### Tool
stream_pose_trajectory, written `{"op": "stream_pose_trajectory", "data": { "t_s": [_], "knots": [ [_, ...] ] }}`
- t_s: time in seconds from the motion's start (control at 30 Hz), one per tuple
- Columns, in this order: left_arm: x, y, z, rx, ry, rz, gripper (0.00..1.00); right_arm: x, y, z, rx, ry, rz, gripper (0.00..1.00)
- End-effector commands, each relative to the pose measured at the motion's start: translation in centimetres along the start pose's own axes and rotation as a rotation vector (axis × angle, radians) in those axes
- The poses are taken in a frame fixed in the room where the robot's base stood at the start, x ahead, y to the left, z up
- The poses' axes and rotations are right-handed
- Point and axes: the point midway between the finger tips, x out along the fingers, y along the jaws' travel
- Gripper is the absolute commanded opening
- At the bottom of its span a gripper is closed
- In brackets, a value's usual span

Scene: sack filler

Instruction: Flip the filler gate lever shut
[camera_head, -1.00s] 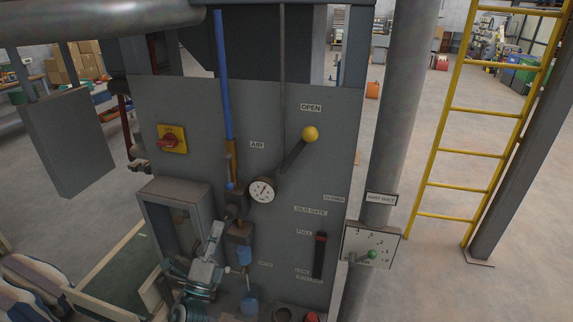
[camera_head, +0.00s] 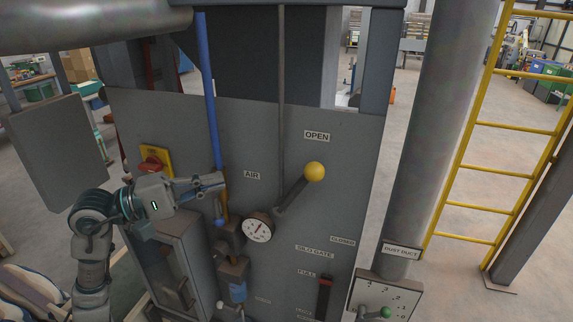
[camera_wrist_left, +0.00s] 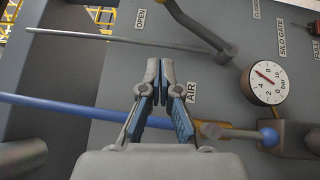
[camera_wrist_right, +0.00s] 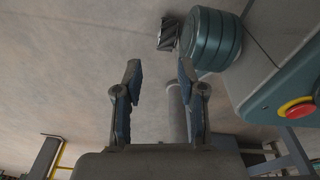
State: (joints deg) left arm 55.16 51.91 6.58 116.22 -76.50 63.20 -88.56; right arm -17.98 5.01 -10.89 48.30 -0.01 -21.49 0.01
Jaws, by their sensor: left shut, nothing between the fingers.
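The gate lever (camera_head: 296,193) has a yellow ball knob (camera_head: 314,171) and points up and right, the knob just below the OPEN label (camera_head: 317,136). A CLOSED label (camera_head: 342,240) sits lower right on the panel. My left gripper (camera_head: 222,181) is shut and empty, left of the lever near the blue air pipe, apart from the knob. It also shows in the left wrist view (camera_wrist_left: 160,88). My right gripper (camera_wrist_right: 158,72) is open and empty, seen only in its wrist view.
A pressure gauge (camera_head: 257,228) sits at the lever's lower left. The blue pipe (camera_head: 211,100) runs down beside my left gripper. A red-yellow switch (camera_head: 154,160) is at left. A grey duct (camera_head: 425,140) stands right of the panel. The panel around the knob is clear.

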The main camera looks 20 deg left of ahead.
Motion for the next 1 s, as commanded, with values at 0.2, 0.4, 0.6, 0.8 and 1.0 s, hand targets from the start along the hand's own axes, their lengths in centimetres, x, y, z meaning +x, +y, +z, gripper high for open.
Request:
{"op": "stream_pose_trajectory", "data": {
  "t_s": [0.2, 0.4, 0.6, 0.8, 1.0],
  "knots": [
    [0.7, -0.2, -0.3, -0.006, -0.002, -0.002, 0.0, -0.1, -0.8, 3.9, 0.001, -0.058, -0.01, 0.4],
    [2.2, 0.0, -0.4, -0.009, -0.005, 0.0, 0.0, -0.1, -0.6, 3.4, -0.002, -0.033, -0.008, 0.4],
    [6.2, 0.2, -0.3, -0.01, -0.008, 0.002, 0.0, -1.0, -0.6, 6.4, -0.006, -0.044, -0.007, 0.4],
    [10.5, 0.1, -0.3, -0.01, -0.007, 0.002, 0.0, -2.3, -0.5, 6.0, -0.006, -0.042, -0.007, 0.4],
    [12.5, 0.0, 1.9, -0.008, -0.006, 0.0, 0.0, -3.2, -0.4, 5.8, -0.007, -0.041, -0.006, 0.4]
  ]
}}
